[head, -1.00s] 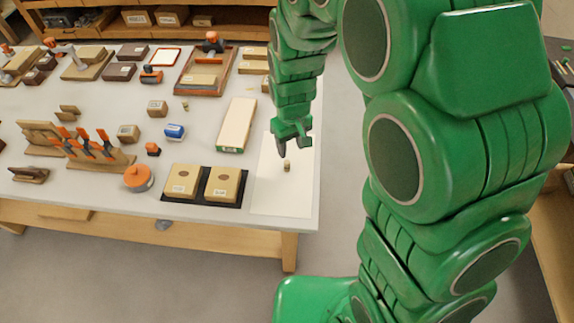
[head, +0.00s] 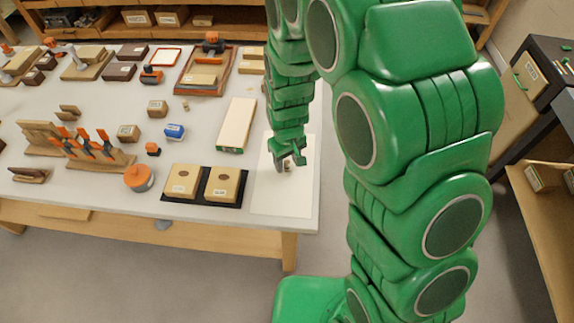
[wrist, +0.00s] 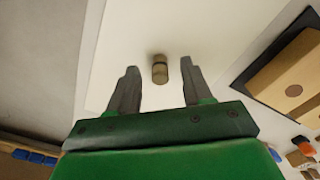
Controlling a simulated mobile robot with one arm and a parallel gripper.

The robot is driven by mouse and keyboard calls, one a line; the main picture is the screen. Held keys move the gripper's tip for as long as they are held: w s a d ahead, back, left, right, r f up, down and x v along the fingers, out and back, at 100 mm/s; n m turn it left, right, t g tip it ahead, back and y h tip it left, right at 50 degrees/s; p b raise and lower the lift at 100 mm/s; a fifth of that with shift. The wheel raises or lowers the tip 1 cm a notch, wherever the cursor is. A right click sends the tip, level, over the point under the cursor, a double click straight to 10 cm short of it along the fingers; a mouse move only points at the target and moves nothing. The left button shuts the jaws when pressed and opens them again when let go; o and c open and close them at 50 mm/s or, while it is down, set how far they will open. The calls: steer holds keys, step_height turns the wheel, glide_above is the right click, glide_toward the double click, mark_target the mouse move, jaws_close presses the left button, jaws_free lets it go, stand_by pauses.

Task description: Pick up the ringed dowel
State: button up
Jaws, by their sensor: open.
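The ringed dowel (wrist: 160,69) is a short tan cylinder with a darker band. In the wrist view it stands out against the white sheet, between and slightly beyond the tips of my open gripper (wrist: 160,68). Both fingers are apart from it, with a gap on each side. In the head view my gripper (head: 287,164) is low over the white sheet (head: 283,201) at the right end of the bench. There the dowel is mostly hidden by the fingers.
A dark tray (head: 207,203) with two tan blocks lies left of the sheet. A long pale block with a green end (head: 237,125) lies behind it. The bench's right edge (head: 318,190) is close to the sheet. The sheet's front part is bare.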

steer(key=shift+f, duration=0.85)
jaws_close()
steer(key=shift+r, duration=0.15)
